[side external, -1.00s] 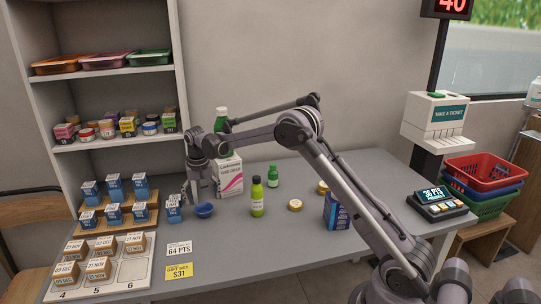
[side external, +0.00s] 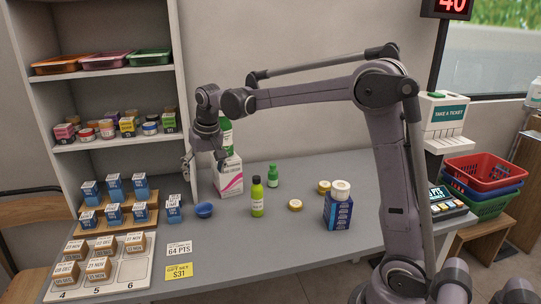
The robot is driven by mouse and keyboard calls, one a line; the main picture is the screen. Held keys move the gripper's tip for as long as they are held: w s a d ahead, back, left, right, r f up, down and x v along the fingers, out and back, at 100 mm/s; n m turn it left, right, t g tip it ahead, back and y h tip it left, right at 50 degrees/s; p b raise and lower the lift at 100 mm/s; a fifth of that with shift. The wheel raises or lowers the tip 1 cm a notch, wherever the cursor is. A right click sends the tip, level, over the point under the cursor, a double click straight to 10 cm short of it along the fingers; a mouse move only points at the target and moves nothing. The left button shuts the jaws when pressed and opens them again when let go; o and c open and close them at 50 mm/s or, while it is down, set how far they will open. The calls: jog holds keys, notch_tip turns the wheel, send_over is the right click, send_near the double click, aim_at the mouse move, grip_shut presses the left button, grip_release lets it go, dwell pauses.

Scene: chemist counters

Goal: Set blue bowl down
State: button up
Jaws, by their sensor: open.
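The blue bowl (side external: 205,210) is small and sits upright on the grey counter (side external: 300,237), beside a small blue-and-white box (side external: 174,210). My gripper (side external: 202,172) is open and empty above the bowl, apart from it, with its fingers pointing down. The bowl is in full view.
Behind the bowl stands a white-and-pink box (side external: 229,178) with a green-capped bottle above it. Stepped boxes (side external: 113,212) stand left.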

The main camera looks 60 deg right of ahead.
jog(key=s+a+f+n+t, duration=0.1)
jog(key=s+a, duration=0.3)
jog(key=s, duration=0.7)
jog(key=s+a+f+n+t, duration=0.2)
jog(key=s+a+n+t, duration=0.1)
jog(key=s, duration=0.9)
jog(key=shift+s+a+n+y, duration=0.15)
jog(key=shift+a+n+y, duration=0.25)
jog(key=shift+a+n, duration=0.25)
